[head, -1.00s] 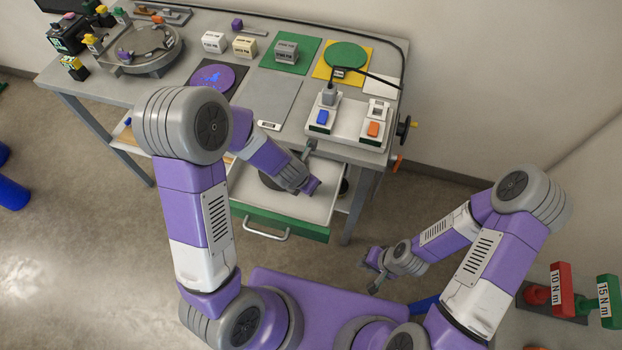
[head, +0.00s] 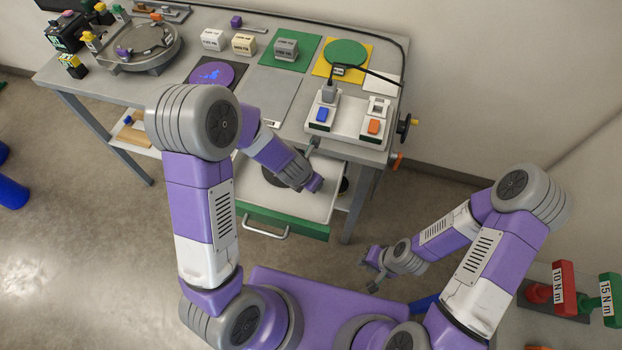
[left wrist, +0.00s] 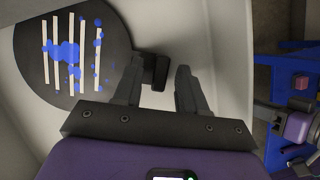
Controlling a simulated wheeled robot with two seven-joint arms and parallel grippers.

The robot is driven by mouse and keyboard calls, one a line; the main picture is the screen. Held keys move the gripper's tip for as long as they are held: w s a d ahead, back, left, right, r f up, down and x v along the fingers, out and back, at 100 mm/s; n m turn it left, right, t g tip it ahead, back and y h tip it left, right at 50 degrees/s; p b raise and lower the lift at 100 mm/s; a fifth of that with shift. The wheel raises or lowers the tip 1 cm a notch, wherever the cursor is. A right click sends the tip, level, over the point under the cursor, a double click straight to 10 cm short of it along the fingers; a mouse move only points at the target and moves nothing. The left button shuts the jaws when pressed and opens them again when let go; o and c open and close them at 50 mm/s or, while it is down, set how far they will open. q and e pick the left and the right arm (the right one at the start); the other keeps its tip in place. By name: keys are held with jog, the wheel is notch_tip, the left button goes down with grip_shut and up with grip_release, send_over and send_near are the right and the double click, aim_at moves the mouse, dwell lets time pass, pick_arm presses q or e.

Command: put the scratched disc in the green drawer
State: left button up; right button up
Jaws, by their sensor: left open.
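The green drawer (head: 290,221) is pulled out below the table's front edge, its pale inside showing. A dark disc (head: 282,166) lies in it, partly hidden by my left arm. In the left wrist view the disc (left wrist: 62,85) is dark with pale stripes and blue blotches, lying on the drawer's floor. My left gripper (left wrist: 158,66) is open beside the disc's right edge; a small black tab (left wrist: 158,72) shows between its fingers, and I cannot tell whether they touch it. My right gripper (head: 369,272) hangs apart from the drawer, its fingers looking spread and empty.
On the table are a purple disc with blue marks (head: 217,74), a green disc (head: 346,53) on a yellow plate, several labelled blocks and a switch box (head: 350,118). A round fixture (head: 143,45) stands at the left. Torque tools (head: 563,290) are at the lower right.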

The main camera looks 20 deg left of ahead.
pick_arm(q)
jog(key=shift+r+p, duration=0.3)
jog(key=p+v, duration=0.7)
jog(key=v, duration=0.4)
jog(key=shift+s+r, duration=0.25)
jog(key=shift+r, duration=0.05)
jog(key=shift+a, duration=0.1)
